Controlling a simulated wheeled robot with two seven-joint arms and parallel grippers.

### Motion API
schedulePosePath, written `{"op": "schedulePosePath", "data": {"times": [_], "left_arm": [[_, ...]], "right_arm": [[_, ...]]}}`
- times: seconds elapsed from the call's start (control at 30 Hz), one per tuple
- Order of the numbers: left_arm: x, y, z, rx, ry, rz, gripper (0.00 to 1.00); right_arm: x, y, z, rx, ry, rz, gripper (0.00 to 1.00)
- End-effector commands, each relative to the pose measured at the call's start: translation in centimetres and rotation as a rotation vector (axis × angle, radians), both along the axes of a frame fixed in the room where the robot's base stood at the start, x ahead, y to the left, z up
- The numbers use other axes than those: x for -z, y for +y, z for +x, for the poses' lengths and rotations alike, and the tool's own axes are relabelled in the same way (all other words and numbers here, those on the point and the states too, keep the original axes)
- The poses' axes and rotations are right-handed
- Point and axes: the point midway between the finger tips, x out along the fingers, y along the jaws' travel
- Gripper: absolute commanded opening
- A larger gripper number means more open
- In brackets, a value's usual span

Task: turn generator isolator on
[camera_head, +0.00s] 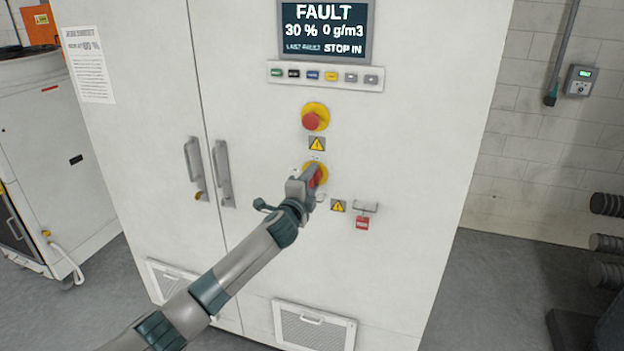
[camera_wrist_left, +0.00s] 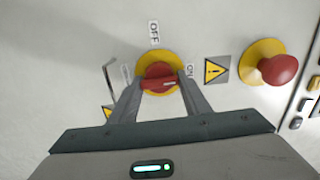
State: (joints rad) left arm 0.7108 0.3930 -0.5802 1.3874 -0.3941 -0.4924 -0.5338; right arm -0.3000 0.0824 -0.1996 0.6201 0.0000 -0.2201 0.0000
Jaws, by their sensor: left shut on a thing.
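The generator isolator is a red rotary handle (camera_head: 316,178) on a yellow round plate (camera_head: 323,168), on the white cabinet's front below the emergency stop. My left gripper (camera_head: 311,184) reaches it from lower left and covers part of it. In the left wrist view, the gripper (camera_wrist_left: 160,86) is shut on the red handle (camera_wrist_left: 158,84), one finger at each end. There the handle's bar lies left to right, its right end towards the ON label (camera_wrist_left: 190,71). The OFF label (camera_wrist_left: 154,32) is above the yellow plate (camera_wrist_left: 157,66). My right gripper is not in view.
The red emergency stop (camera_head: 312,120) sits above the isolator, with a warning sign (camera_head: 317,144) between. A red tag (camera_head: 362,223) hangs to the lower right. The display (camera_head: 324,28) reads FAULT. Door handles (camera_head: 222,172) stick out on the left.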

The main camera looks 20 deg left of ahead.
Motion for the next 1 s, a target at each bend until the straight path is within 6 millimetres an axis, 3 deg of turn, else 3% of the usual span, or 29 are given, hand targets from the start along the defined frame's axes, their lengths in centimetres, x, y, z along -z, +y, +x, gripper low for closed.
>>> {"op": "schedulePosePath", "data": {"times": [0.57,0.6,0.63,1.0], "left_arm": [[0.14,-0.05,-0.02,0.001,-0.001,0.047,0.21],[0.14,-0.05,-0.02,0.001,-0.001,0.047,0.5],[0.14,-0.05,-0.02,0.001,-0.001,0.046,0.55],[0.09,-0.01,-0.11,0.0,-0.001,0.045,0.55]], "right_arm": [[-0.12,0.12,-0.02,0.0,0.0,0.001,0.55],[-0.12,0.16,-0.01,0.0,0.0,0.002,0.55],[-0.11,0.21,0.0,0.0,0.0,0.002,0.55],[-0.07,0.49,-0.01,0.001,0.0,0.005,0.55]]}}
